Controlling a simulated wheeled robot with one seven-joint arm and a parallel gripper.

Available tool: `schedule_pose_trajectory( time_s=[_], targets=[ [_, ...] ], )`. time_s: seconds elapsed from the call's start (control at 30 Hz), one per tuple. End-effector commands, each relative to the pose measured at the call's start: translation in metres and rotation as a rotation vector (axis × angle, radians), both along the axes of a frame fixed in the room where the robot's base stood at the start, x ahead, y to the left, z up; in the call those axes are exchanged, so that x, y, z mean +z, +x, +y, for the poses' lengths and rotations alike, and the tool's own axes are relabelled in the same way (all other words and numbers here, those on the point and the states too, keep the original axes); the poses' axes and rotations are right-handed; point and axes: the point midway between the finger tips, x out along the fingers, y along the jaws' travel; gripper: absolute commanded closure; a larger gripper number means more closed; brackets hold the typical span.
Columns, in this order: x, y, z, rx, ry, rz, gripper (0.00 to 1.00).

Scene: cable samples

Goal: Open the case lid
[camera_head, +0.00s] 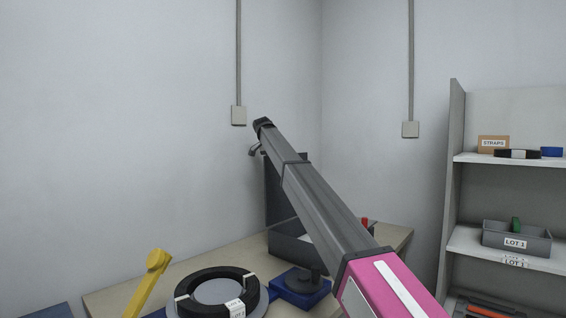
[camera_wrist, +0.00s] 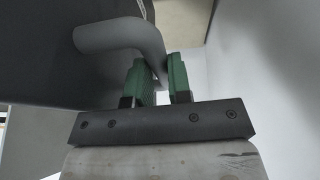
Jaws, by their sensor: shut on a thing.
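The dark grey case (camera_head: 288,246) stands on the wooden table, and its lid (camera_head: 277,205) is raised, standing roughly upright and partly hidden by my arm. In the wrist view the lid shows as a large dark panel (camera_wrist: 40,60) with a curved grey handle (camera_wrist: 115,35). My gripper (camera_wrist: 162,72) has green-padded fingers shut on the end of this handle. In the head view my gripper is near the lid's top edge, too small to make out clearly. The case's inside is mostly hidden behind my arm.
A black cable coil (camera_head: 222,290) lies at the table's front, beside a blue block-like base (camera_head: 300,284) and a yellow lever (camera_head: 148,282). A shelf (camera_head: 510,160) with bins stands at right. Bare table (camera_head: 235,258) shows left of the case; walls are close behind.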

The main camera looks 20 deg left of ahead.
Motion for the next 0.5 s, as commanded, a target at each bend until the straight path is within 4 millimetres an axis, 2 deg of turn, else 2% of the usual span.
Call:
schedule_pose_trajectory(
  time_s=[0.03,0.13,0.5],
  targets=[
    [-0.007,0.005,0.012,0.008,-0.016,0.01,1.0],
    [-0.012,0.008,0.019,0.009,-0.057,0.027,1.0],
    [-0.02,0.009,0.028,0.008,-0.121,0.054,1.0]
  ],
)
